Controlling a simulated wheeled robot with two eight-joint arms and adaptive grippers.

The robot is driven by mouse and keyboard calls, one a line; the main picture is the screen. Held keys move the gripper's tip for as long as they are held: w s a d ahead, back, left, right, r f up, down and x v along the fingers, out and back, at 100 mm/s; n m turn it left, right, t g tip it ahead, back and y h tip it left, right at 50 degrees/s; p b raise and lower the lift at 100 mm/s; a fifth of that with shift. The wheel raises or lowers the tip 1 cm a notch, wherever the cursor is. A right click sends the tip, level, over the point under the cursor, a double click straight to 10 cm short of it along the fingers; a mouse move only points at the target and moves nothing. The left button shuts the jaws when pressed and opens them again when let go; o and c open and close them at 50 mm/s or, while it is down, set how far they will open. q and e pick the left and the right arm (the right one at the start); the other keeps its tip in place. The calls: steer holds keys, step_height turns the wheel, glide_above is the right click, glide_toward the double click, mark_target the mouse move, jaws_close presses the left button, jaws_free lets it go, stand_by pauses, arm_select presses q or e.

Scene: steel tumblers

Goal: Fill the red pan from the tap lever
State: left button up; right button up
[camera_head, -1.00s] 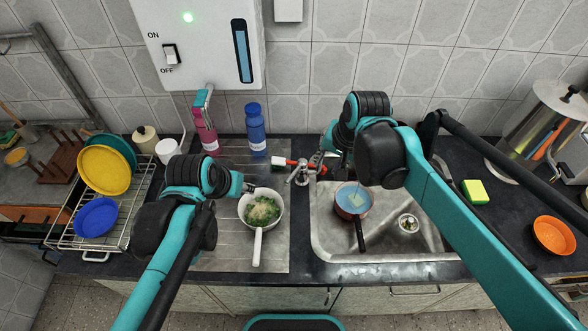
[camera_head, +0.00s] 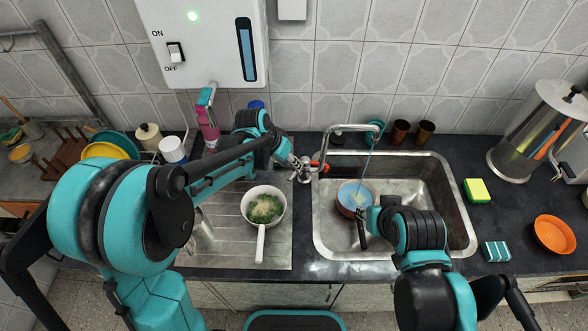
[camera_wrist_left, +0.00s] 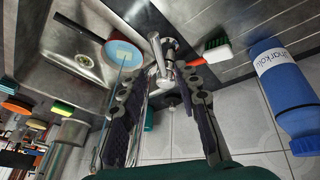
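The red pan (camera_head: 347,211) sits in the sink basin under the tap spout, with light-blue liquid inside and its dark handle (camera_head: 362,235) toward me. It also shows in the left wrist view (camera_wrist_left: 113,55). A thin pale-blue line runs from the spout to the pan. The chrome tap (camera_head: 340,127) stands at the sink's back left, its lever (camera_wrist_left: 157,48) showing in the left wrist view. My left gripper (camera_head: 291,158) is at the tap base, its fingers apart around the tap (camera_wrist_left: 162,82). My right gripper (camera_head: 367,213) is at the pan handle; its fingers are largely hidden.
A white pan (camera_head: 263,192) with green food stands on the drainboard, left of the sink (camera_head: 430,195). A blue bottle (camera_wrist_left: 283,85) and a red brush (camera_wrist_left: 217,52) are near the left gripper. A sponge (camera_head: 477,190) and orange bowl (camera_head: 553,235) lie at right.

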arm_select(q)
steer(key=b+x, duration=0.1)
steer(key=x, duration=0.3)
steer(key=shift+w+f, duration=0.1)
steer(key=shift+f, duration=0.2)
jaws_close()
steer(key=shift+d, duration=0.1)
steer(key=n, duration=0.1)
steer(key=d+n, duration=0.1)
steer(key=shift+s+n+t+y, duration=0.3)
steer(key=shift+s+t+y, duration=0.05)
steer(key=shift+t+y, duration=0.05)
jaws_free()
